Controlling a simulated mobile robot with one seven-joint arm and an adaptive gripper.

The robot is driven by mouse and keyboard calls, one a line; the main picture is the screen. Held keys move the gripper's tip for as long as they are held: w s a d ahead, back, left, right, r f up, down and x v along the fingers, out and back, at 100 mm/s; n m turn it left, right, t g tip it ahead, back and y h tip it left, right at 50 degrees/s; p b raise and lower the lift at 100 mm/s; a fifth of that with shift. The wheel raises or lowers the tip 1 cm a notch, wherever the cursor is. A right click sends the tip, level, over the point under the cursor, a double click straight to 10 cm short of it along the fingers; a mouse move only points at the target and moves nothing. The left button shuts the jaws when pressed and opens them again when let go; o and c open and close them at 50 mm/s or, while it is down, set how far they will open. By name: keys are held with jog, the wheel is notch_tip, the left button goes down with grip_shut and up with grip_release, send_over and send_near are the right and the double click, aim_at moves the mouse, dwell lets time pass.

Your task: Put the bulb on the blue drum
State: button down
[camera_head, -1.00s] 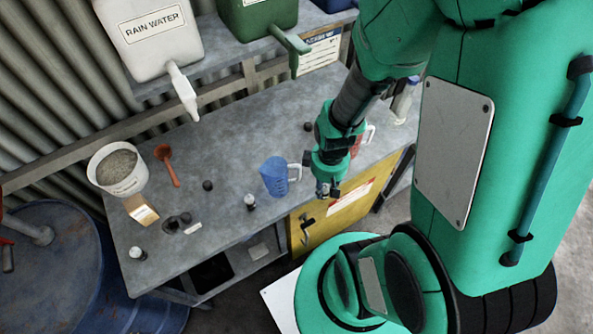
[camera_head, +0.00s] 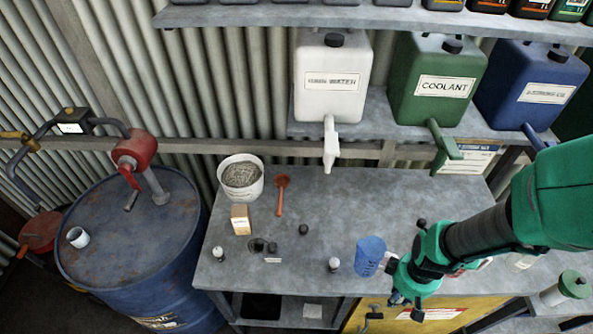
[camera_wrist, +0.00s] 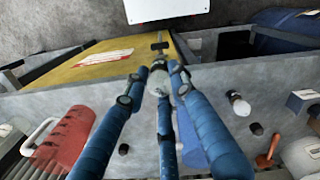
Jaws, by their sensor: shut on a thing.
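The blue drum (camera_head: 165,262) stands at the left in the head view, beside the bench, with a rusty blue top. My gripper (camera_head: 405,301) is at the bench's front edge, right of the blue jug and far right of the drum. In the wrist view my gripper (camera_wrist: 159,76) is shut on a small pale bulb (camera_wrist: 159,86), partly hidden by the fingers. In the head view the held bulb is not clear. Two similar small white-topped items stand on the bench, one at the front left (camera_head: 218,254) and one left of the jug (camera_head: 334,265).
The grey bench (camera_head: 335,215) holds a bucket (camera_head: 241,188), red scoop (camera_head: 281,195), small box (camera_head: 240,220) and blue jug (camera_head: 369,256). Spouted containers overhang its back.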

jog(key=w+a+r+n, duration=0.2)
jog(key=w+a+n, duration=0.3)
jog(key=a, duration=0.8)
jog(key=w+a+r+n, duration=0.1)
jog(key=w+a+n, duration=0.45)
jog(key=a, duration=0.85)
jog(key=w+a+r+n, duration=0.25)
jog(key=w+a, duration=0.45)
jog(key=a, duration=0.6)
jog(key=s+a+f, duration=0.1)
jog(key=a+f, duration=0.1)
jog(key=a, duration=1.7)
jog(key=s+a+f+m, duration=0.1)
jog(key=s+a+f, duration=0.1)
jog(key=a, duration=0.4)
jog(key=s+a+f+m, duration=0.1)
jog(key=s+a+f, duration=0.1)
jog(key=s+a, duration=0.2)
jog(key=s+a+f+m, duration=0.1)
jog(key=s+a+f, duration=0.1)
jog(key=a, duration=0.8)
jog(key=shift+s+a+f+m, duration=0.2)
jog(key=shift+s+m, duration=0.1)
jog(key=shift+s, duration=0.35)
